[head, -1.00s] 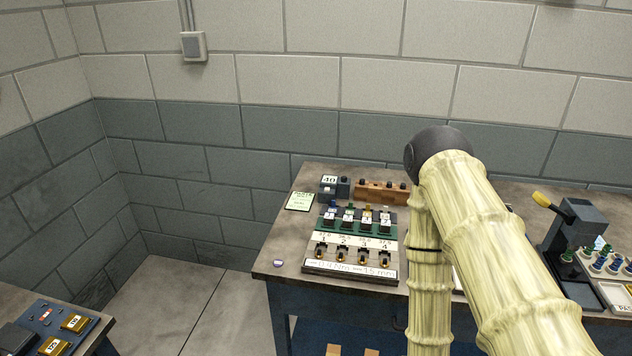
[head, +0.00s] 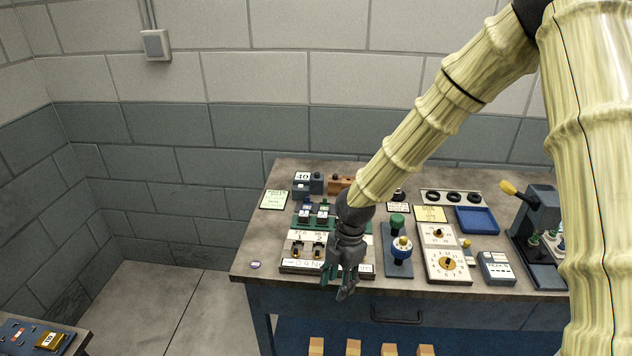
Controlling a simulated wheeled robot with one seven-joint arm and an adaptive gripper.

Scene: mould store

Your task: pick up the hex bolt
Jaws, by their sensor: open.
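I cannot make out a hex bolt for certain in the head view; it may be too small or hidden behind my arm. My gripper (head: 337,286) points down over the front edge of the workbench (head: 250,240), with its fingers apart and nothing visible between them. It is in front of a numbered board (head: 292,264) with brass pieces and partly covers that board's printed strip and right side.
A small purple-white round item (head: 255,265) lies at the bench's front left. Right of my gripper are a knob panel (head: 397,262), a dial panel (head: 449,267), a grey box (head: 496,269), a blue tray (head: 477,219) and a lever press (head: 535,225).

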